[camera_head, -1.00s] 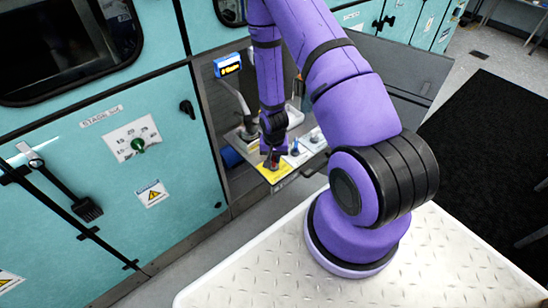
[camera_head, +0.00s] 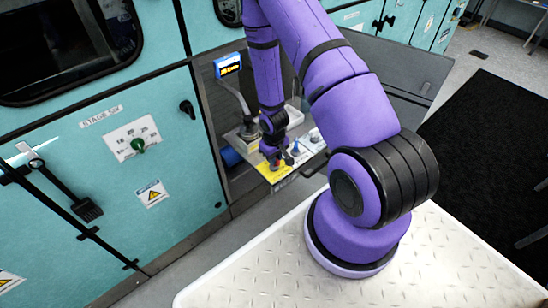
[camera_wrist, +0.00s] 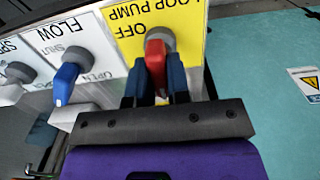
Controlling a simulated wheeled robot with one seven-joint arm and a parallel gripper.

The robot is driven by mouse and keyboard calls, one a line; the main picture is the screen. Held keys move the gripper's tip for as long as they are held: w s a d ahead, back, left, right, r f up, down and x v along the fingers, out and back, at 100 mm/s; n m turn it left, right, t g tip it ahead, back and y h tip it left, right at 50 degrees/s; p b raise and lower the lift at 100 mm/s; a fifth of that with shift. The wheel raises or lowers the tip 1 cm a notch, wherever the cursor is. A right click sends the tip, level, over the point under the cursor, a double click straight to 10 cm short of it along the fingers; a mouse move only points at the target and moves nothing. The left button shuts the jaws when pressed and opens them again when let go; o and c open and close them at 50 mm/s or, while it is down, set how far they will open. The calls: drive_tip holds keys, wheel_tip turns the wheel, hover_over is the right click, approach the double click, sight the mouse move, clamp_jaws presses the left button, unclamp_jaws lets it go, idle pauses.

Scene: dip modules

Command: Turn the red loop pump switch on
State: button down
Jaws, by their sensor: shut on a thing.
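The red switch (camera_wrist: 156,58) sits on a yellow plate (camera_wrist: 192,30) marked LOOP PUMP and OFF, lettered upside down in the wrist view. My gripper (camera_wrist: 156,80) has its two dark blue fingers shut on the red switch, one on each side of its lever. The lever points down toward my palm in this view. The word OFF is above the switch; an ON mark does not show. In the head view, my gripper (camera_head: 276,162) is low over the yellow plate (camera_head: 280,178), and its fingers hide most of the red switch.
A blue FLOW switch (camera_wrist: 66,80) on a white plate is close to the left of my gripper in the wrist view. A further SPEED-like knob (camera_wrist: 20,72) is beyond it. Teal cabinet doors (camera_head: 110,150) flank the recess. A blue-framed display (camera_head: 228,65) stands near my forearm.

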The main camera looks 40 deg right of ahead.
idle(0.3)
drive_tip(key=c, duration=1.1)
unclamp_jaws()
drive_tip(key=shift+r, duration=0.1)
wheel_tip(320, 180, up, 11)
drive_tip(key=shift+f, duration=0.2)
